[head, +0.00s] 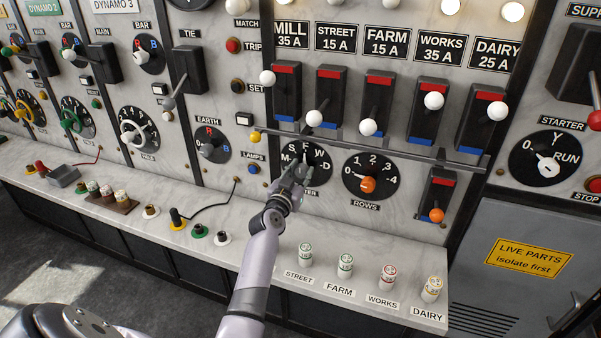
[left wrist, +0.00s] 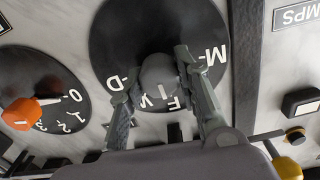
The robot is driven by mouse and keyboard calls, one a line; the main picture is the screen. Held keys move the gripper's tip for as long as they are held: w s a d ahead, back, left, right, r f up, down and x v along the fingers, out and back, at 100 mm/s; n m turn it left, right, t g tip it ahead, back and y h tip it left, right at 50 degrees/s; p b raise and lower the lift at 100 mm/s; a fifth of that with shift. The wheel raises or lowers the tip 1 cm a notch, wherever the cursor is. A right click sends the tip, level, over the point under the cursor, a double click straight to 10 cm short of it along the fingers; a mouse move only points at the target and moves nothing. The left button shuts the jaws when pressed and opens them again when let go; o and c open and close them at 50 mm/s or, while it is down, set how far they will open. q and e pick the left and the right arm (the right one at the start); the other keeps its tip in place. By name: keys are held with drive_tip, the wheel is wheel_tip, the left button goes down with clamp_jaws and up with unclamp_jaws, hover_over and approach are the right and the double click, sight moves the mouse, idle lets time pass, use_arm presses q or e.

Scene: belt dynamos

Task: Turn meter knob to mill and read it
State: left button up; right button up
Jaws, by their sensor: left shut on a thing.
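The meter knob (left wrist: 160,78) is a grey knob on a round black dial (left wrist: 118,30), which appears inverted in the left wrist view. In the head view the dial (head: 320,175) carries the letters M, S, F, W and D, with M at its left. My left gripper (head: 297,172) reaches up to this dial and covers much of it. In the left wrist view its fingers (left wrist: 158,92) sit on either side of the knob, shut on it. The knob's pointer is hidden, so I cannot tell which letter it points to. No meter face shows. My right gripper is out of view.
The ROWS dial with an orange knob (head: 368,185) is just right of the meter dial. A horizontal bar (head: 385,152) with a yellow end runs above both, below the feeder switches (head: 378,97). Labelled fuses (head: 345,266) stand on the marble ledge (head: 265,235) below.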

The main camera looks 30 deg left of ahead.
use_arm(q)
drive_tip(key=shift+n, duration=0.4)
drive_tip(key=n, duration=0.7)
drive_tip(key=shift+a+n+p, duration=0.1)
drive_tip(key=shift+n+p, duration=0.2)
drive_tip(key=shift+p, duration=0.05)
drive_tip(key=n, duration=0.3)
drive_tip(key=shift+n, duration=0.3)
drive_tip(key=shift+n+p, duration=0.3)
drive_tip(key=shift+n, duration=1.6)
drive_tip(key=shift+f, duration=0.1)
drive_tip(key=o, duration=1.1)
drive_tip(key=shift+o, duration=0.2)
